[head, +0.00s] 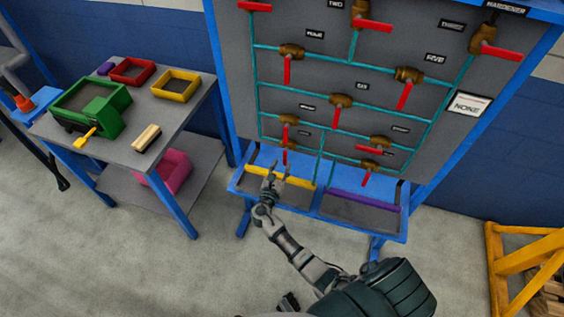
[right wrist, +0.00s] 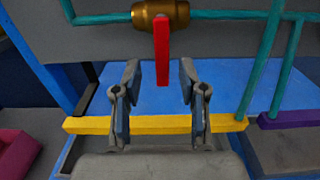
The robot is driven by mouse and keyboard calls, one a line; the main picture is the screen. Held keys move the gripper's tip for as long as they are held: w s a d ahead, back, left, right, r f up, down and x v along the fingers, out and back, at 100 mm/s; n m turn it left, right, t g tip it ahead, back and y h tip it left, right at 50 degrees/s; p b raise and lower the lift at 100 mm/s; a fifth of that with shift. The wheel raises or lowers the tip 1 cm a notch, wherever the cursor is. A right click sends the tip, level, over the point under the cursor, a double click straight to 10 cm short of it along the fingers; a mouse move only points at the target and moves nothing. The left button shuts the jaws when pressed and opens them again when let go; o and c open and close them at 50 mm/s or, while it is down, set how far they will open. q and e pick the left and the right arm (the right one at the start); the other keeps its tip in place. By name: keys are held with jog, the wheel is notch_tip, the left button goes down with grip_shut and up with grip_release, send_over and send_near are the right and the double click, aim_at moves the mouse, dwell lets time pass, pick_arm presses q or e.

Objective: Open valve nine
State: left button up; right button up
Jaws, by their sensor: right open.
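A grey panel (head: 375,70) in a blue frame carries teal pipes and several brass valves with red handles. Most valve labels are too small to read, so I cannot tell which valve is nine. My right gripper (head: 273,178) is open at the panel's lower left, in front of the yellow-edged tray. In the right wrist view, a brass valve (right wrist: 160,15) on a horizontal teal pipe has its red handle (right wrist: 162,50) hanging straight down. The handle appears between the open fingers (right wrist: 159,75); no contact is clear. My left gripper is not identifiable.
Below the panel are a yellow-edged tray (head: 293,181) and a purple-edged tray (head: 362,203). A table (head: 185,115) at left holds green, red and yellow bins and a brush. A yellow wooden frame (head: 525,255) stands at right. Floor between is clear.

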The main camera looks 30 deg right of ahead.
aim_at(285, 161)
jog(key=x, duration=0.3)
jog(key=shift+d+f, duration=0.25)
jog(key=shift+d, duration=0.15)
jog(key=shift+a+r, duration=0.15)
jog(key=shift+a, duration=0.3)
jog(key=shift+a+r, duration=0.1)
jog(key=shift+a, duration=0.05)
jog(key=shift+c, duration=1.2)
jog(key=shift+s+a, duration=0.1)
grip_shut()
jog(key=shift+s+d, duration=0.1)
jog(key=shift+d, duration=0.3)
